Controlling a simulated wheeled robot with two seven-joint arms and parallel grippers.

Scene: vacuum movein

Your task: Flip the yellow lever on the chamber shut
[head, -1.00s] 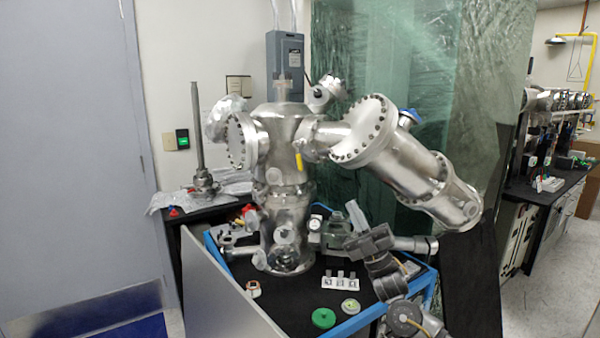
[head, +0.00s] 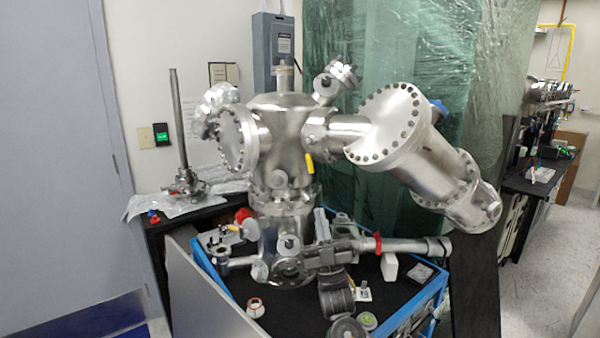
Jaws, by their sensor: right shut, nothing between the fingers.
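The silver chamber (head: 282,140) stands on a blue-framed cart in the middle of the head view. Its small yellow lever (head: 309,163) hangs down, slightly tilted, on the chamber's right side below the side port. My right gripper (head: 321,213) comes up from below in front of the chamber's lower part. Its light grey fingers point up and are shut with nothing between them. The fingertips appear below and slightly right of the lever, apart from it in the picture. My left gripper is not in view.
A large flanged silver cylinder (head: 415,160) slopes down to the right from the chamber. A horizontal tube with a red ring (head: 377,243) lies right of my gripper. The black cart top (head: 235,285) holds small parts. A metal post (head: 180,125) stands at left.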

